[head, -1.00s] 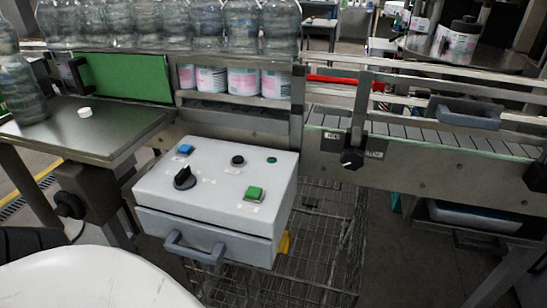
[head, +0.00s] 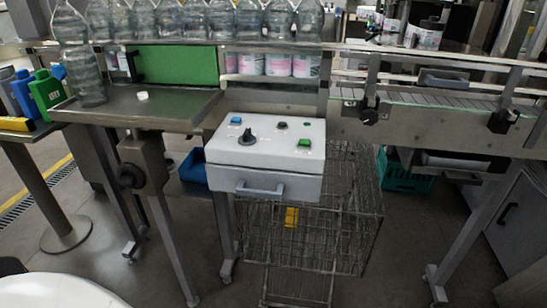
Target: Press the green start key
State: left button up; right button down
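The green start key (head: 304,143) is a square green button on the sloped top of a light grey control box (head: 262,167), in the middle of the head view. The same top carries a black rotary knob (head: 247,137), a blue button (head: 236,120), a dark round button (head: 281,125) and a small green round spot (head: 307,123). A grey handle (head: 260,188) is on the box's front. Nothing covers the key. Neither of my grippers shows in the head view.
A wire basket (head: 340,215) stands on the floor below the box. A steel table (head: 180,106) with a white cap and a clear bottle is to the left. A conveyor (head: 440,125) runs right. Metal legs stand on both sides; the floor in front of the basket looks clear.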

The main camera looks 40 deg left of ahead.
aim_at(303, 142)
jog(key=u, duration=1.1)
jog(key=i, duration=0.15)
jog(key=z, duration=0.15)
